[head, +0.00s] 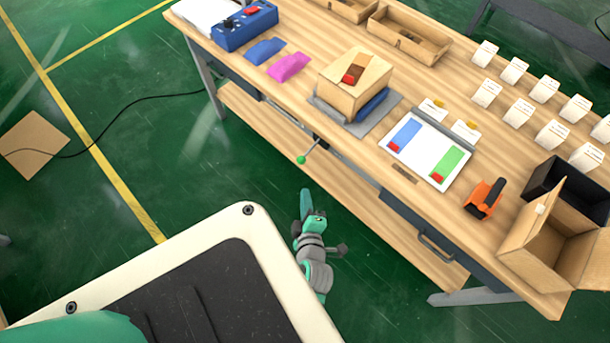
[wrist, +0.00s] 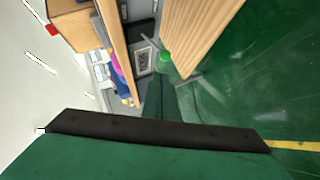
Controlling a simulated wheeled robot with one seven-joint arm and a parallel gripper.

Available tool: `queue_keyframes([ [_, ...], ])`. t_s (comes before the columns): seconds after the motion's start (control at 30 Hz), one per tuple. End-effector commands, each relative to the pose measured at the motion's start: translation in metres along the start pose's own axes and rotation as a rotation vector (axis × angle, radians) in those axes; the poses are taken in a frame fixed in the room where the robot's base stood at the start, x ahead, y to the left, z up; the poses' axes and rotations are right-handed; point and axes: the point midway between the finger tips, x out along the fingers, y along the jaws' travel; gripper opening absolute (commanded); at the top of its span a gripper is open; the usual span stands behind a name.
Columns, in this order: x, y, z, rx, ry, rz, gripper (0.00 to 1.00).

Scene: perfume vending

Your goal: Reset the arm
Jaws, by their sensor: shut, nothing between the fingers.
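My arm hangs low in front of the workbench (head: 345,175) in the head view, with my gripper (head: 305,192) off the bench's front edge, above the green floor. My gripper is shut and empty. It touches nothing that I can see. In the wrist view, the dark green fingers of my gripper (wrist: 160,95) point toward the bench (wrist: 195,35), which appears turned on its side. A green ball-tipped lever (head: 301,159) juts from the bench front just beyond the gripper; its green ball (wrist: 165,57) also shows in the wrist view.
On the bench stand a cardboard box (head: 353,84), a white tablet board (head: 425,148), an orange tape dispenser (head: 484,199), an open carton (head: 550,235) and several small white boxes. A blue control box (head: 245,27) sits at the far left. The floor left of the bench is mostly clear.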

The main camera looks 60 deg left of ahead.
Motion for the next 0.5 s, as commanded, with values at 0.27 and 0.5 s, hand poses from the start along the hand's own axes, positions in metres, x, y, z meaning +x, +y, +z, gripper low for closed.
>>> queue_keyframes([
  [0.27,0.0002,-0.0001,0.0,0.0,0.0,0.0,0.0],
  [0.5,-0.0055,-0.0005,0.0072,0.028,-0.023,0.008,0.0],
])
